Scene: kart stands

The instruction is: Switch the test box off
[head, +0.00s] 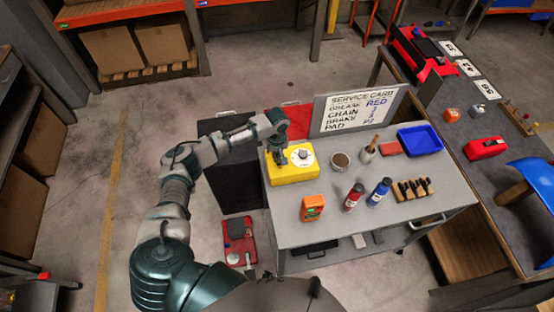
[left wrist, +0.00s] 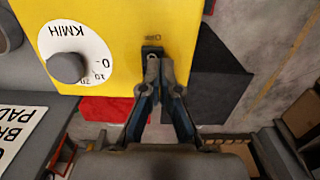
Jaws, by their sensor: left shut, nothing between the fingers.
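The test box is a yellow box (head: 288,172) on the left end of the grey cart top. In the left wrist view the yellow box (left wrist: 110,20) shows a round white dial marked KM/H (left wrist: 75,55) with a dark knob. Beside the dial is a small dark switch (left wrist: 152,50) with a label too small to read surely. My left gripper (head: 279,158) is over the left part of the box. In the left wrist view the left gripper (left wrist: 153,65) is shut and empty, its fingertips at the switch. Whether they touch it, I cannot tell. My right gripper is not in view.
The grey cart (head: 335,225) also carries a service card (head: 353,110), an orange meter (head: 312,208), a red bottle (head: 353,197), a blue bottle (head: 379,191), a brown-filled cup (head: 340,161) and a blue tray (head: 420,139). A workbench stands at the right.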

